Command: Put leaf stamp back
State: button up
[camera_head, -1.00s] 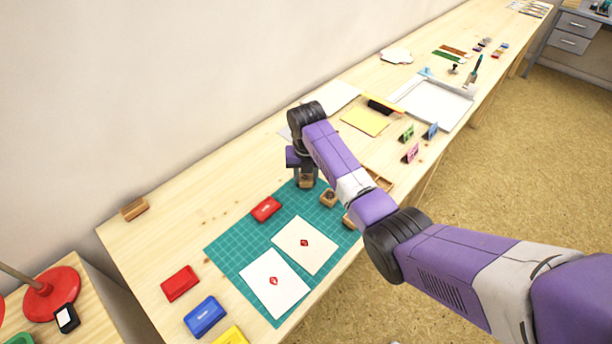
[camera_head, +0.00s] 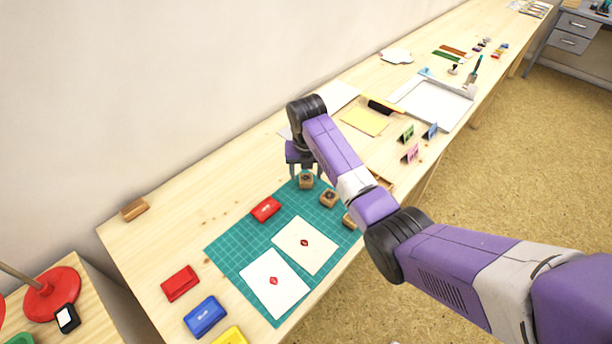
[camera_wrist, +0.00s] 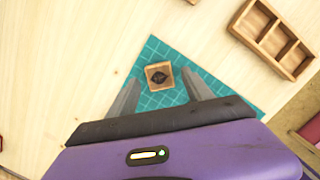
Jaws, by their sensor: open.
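A small wooden stamp with a dark leaf-like mark on top (camera_head: 306,181) stands at the far corner of the green cutting mat (camera_head: 231,250). The stamp also shows in the wrist view (camera_wrist: 159,76), between the finger lines. My gripper (camera_head: 305,174) is open and empty just above it, one finger on each side in the wrist view (camera_wrist: 160,80). Two more wooden stamps stand along the mat's right edge, one in the middle (camera_head: 328,198) and one partly behind my arm (camera_head: 348,221). Their marks are too small to tell.
A wooden compartment tray (camera_wrist: 272,38) is at the right, mostly hidden by my arm in the head view. A red inkpad (camera_head: 265,209) and two stamped cards (camera_head: 305,257) (camera_head: 262,281) lie on the mat. More inkpads (camera_head: 180,283) are at the lower left.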

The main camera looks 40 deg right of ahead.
aim_at(306, 183)
notch_tip(306, 183, up, 10)
jog(key=s+a, duration=0.1)
dwell(0.7)
